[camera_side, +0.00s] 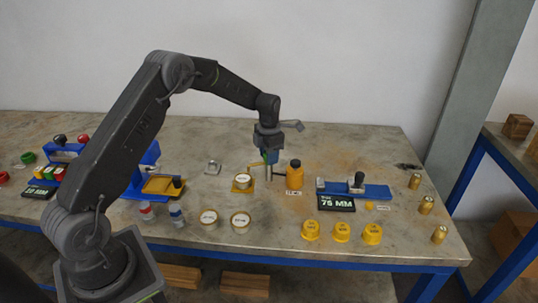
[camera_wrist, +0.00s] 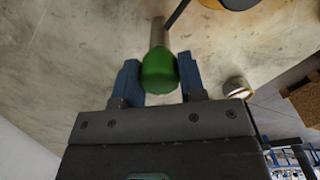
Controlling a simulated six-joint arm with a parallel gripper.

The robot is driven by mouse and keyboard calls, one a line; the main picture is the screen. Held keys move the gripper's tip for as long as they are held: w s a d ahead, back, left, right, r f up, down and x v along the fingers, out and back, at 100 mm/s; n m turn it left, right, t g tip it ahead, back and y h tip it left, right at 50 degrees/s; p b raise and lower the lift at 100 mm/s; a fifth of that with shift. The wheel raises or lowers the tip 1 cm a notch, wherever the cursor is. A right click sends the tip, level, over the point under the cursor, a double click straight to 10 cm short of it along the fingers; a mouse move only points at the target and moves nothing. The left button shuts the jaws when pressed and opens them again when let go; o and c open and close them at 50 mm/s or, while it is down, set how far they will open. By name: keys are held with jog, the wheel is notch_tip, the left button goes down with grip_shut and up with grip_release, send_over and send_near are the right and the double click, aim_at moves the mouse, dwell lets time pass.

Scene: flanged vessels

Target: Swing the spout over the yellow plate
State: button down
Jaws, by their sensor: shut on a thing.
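My gripper (camera_side: 268,157) points down over the middle of the table, its blue fingers closed around a green knob. In the wrist view the fingers (camera_wrist: 160,80) press on both sides of the green knob (camera_wrist: 159,72). A grey stem (camera_wrist: 157,32) runs from the knob, and a thin dark bar (camera_wrist: 178,13) shows beside it. Just left of the gripper, the small yellow plate (camera_side: 236,189) bears a white-topped round vessel (camera_side: 242,180). The spout is hard to make out at this size, so I cannot tell whether it lies over the plate.
An orange bottle (camera_side: 295,177) with a dark cap stands close on the right of the gripper. A blue fixture (camera_side: 375,191) lies farther right. White-topped vessels (camera_side: 209,217) and yellow flanged caps (camera_side: 341,233) stand toward the front. Brass cylinders (camera_side: 426,205) line the right edge.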

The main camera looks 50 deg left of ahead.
jog(key=shift+n, duration=0.6)
jog(key=c, duration=0.7)
grip_release()
jog(key=shift+r, duration=0.1)
notch_tip(320, 180, up, 14)
